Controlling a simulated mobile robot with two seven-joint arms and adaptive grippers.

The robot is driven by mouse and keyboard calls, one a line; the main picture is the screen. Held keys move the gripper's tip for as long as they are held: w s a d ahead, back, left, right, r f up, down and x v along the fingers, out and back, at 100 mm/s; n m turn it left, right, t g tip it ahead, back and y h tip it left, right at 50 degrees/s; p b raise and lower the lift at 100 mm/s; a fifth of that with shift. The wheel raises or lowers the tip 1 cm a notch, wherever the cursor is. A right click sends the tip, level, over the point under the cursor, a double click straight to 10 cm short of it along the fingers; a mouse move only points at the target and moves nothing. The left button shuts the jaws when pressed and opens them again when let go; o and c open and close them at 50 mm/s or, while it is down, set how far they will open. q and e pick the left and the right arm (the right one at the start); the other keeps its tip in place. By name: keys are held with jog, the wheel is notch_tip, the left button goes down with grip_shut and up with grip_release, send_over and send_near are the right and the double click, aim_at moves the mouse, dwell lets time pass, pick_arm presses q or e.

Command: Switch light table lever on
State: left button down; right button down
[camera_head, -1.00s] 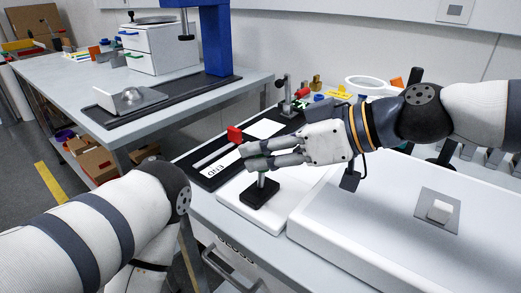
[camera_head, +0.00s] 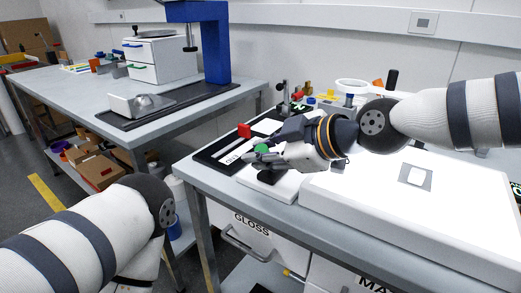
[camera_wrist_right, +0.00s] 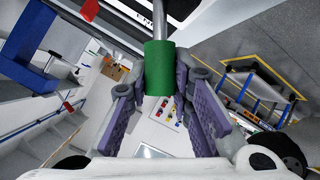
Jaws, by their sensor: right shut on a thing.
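The light table (camera_head: 340,190) is a wide white slab at the right of the bench, and its top glows bright white. The lever has a green grip (camera_head: 262,148) on a metal stem and a black base, left of the glowing top. My right gripper (camera_head: 257,158) is shut around the green grip. In the right wrist view the green grip (camera_wrist_right: 159,68) sits between the purple finger pads, and the metal stem (camera_wrist_right: 159,18) runs beyond it. The gripper hides much of the lever's base in the head view. My left gripper is out of view; only its arm shows.
A grey plate (camera_head: 406,184) with a white piece lies on the glowing top. A magnifier ring (camera_head: 352,86) and small coloured parts stand behind. Another bench (camera_head: 60,85) stands at the left.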

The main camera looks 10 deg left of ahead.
dwell(0.4)
jog(key=c, duration=1.4)
grip_release()
jog(key=shift+f, duration=0.1)
jog(key=shift+d, duration=0.1)
jog(key=v, duration=1.2)
jog(key=shift+s, duration=0.1)
